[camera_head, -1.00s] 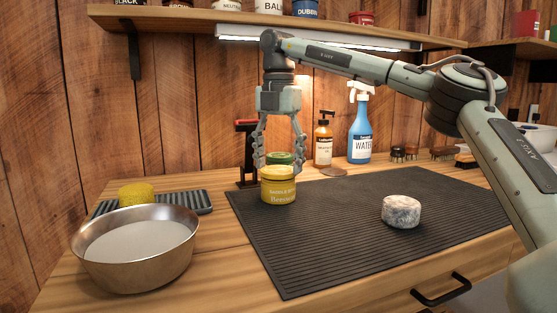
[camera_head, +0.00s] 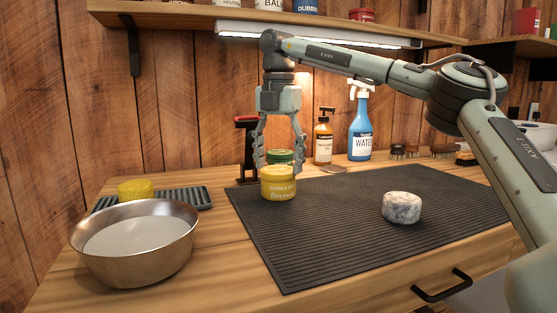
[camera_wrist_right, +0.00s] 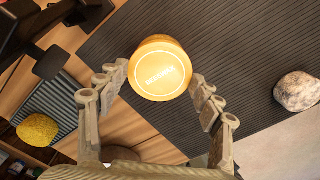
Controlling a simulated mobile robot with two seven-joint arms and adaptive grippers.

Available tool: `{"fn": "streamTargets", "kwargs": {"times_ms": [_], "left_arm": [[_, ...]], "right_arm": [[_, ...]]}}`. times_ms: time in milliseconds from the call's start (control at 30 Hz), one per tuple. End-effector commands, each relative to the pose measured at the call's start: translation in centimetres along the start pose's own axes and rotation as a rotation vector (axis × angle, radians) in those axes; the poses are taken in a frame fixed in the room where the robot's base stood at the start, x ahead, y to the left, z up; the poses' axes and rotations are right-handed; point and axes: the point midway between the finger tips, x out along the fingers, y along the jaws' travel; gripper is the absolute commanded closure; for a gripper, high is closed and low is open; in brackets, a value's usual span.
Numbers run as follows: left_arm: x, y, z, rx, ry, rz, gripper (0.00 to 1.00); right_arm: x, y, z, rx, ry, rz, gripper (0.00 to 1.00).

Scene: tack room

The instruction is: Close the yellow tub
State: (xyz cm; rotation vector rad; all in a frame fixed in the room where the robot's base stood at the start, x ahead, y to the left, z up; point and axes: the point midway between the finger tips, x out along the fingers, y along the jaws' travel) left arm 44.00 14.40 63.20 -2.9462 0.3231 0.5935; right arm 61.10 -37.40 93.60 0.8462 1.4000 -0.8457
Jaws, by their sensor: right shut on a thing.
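The yellow tub (camera_head: 279,188), labelled as beeswax, stands upright on the dark ribbed mat (camera_head: 330,215) near its back left corner. Its round yellow lid (camera_wrist_right: 160,70) shows from above in the right wrist view and sits on top of the tub; I cannot tell how tight it is. My right gripper (camera_head: 281,164) points straight down over the tub, with its fingers shut on the lid from both sides. My left gripper is not in view.
A metal bowl (camera_head: 137,262) and a yellow sponge (camera_head: 135,188) on a ribbed tray (camera_head: 185,199) are at left. A pale round block (camera_head: 402,208) lies on the mat. Bottles (camera_head: 360,135) stand behind.

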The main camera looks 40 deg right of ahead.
Motion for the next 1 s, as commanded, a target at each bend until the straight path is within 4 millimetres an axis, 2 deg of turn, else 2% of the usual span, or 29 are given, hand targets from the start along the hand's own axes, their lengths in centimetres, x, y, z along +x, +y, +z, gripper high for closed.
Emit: {"fn": "streamTargets", "kwargs": {"times_ms": [300,333,500,833,1000], "left_arm": [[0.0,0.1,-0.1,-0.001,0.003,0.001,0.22],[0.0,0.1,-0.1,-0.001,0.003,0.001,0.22],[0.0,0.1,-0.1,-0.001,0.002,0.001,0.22],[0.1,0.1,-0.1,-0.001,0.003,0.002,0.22],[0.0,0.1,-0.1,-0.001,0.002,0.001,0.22]], "right_arm": [[0.0,0.0,0.0,0.000,0.000,0.000,0.46],[0.0,0.0,0.0,0.000,0.000,0.000,0.32],[0.0,0.0,0.0,0.000,0.000,0.000,0.11],[-0.1,0.0,0.0,0.000,0.000,0.000,0.10],[-1.5,0.1,0.0,0.000,-0.001,0.002,0.10]]}}
